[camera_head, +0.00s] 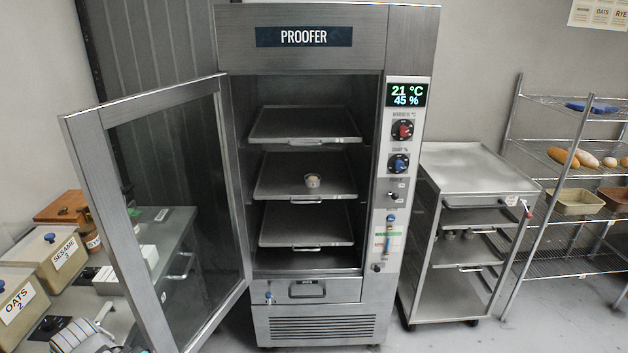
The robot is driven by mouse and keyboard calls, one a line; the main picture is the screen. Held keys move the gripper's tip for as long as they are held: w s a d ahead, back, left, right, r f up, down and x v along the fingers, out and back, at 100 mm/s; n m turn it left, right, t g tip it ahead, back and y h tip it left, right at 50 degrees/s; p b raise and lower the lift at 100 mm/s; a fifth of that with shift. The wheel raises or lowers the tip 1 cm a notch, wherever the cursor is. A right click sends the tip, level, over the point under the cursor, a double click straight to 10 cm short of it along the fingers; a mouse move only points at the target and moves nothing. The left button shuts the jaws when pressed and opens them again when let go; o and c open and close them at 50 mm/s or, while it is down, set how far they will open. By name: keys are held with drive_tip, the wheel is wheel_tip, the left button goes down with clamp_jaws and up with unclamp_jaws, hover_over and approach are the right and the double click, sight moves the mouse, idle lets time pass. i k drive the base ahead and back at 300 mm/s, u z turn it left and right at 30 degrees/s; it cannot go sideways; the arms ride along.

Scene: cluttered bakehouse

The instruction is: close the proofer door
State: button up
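The proofer (410,35) is a tall steel cabinet in the middle of the head view, with a dark PROOFER sign at its top. Its door (155,88), a steel frame around a glass pane (180,190), stands wide open. The door is hinged at the left side of the opening and swung out toward me and to the left. No tray visibly sticks out past the opening.
Left of and behind the door is a counter with labelled OATS (18,305) and SESAME (60,250) bins. A steel trolley (480,165) stands close on the right, then a wire rack (570,200) with loaves. The floor at right front is clear.

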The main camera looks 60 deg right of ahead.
sight(81, 130)
drive_tip(key=k, duration=1.4)
drive_tip(key=z, duration=1.5)
drive_tip(key=i, duration=1)
drive_tip(key=z, duration=0.05)
